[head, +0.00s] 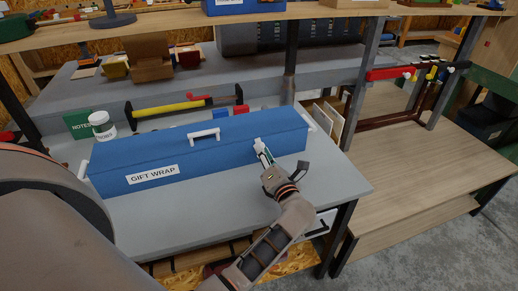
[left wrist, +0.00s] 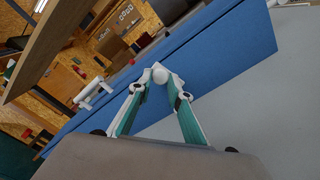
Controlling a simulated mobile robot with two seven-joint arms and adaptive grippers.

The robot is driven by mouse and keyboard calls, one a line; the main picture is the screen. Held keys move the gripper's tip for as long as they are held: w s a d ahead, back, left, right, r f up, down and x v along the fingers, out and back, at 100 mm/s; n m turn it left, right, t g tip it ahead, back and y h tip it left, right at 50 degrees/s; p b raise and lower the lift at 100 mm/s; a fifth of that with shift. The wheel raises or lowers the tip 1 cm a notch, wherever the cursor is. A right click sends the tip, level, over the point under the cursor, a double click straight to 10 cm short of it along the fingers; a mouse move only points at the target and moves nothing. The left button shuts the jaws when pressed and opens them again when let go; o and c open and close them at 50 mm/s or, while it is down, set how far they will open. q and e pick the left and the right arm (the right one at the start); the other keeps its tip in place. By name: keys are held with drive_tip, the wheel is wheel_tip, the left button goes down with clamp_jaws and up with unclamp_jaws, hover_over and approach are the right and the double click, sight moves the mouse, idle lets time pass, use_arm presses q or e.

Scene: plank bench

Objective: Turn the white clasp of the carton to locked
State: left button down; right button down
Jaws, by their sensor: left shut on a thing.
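The carton is a long blue box (head: 225,158) labelled GIFT WRAP, lying closed on the grey bench. It has a white handle (head: 204,135) on top, which also shows in the left wrist view (left wrist: 92,90). My left gripper (head: 262,150) is at the right part of the carton's front. In the left wrist view its fingertips (left wrist: 160,80) are closed around a small white rounded piece, the white clasp (left wrist: 160,74), against the blue face (left wrist: 225,50). The fingers hide much of the clasp, so its turned position cannot be told. My right gripper is not in view.
A white jar (head: 101,126) and a green box (head: 78,122) stand behind the carton's left end. A yellow and red bar tool (head: 185,104) lies behind it. An upper shelf (head: 180,24) crosses above. The bench front (head: 190,220) is clear.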

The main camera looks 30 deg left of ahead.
use_arm(q)
drive_tip(key=m+p, duration=0.2)
drive_tip(key=shift+w+d+r+m, duration=0.1)
drive_tip(key=shift+w+d+m, duration=0.3)
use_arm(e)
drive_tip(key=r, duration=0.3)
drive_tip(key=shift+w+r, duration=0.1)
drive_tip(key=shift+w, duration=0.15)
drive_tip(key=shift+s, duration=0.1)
use_arm(q)
drive_tip(key=c, duration=2)
unclamp_jaws()
drive_tip(key=shift+o, duration=0.8)
drive_tip(key=shift+w, duration=0.1)
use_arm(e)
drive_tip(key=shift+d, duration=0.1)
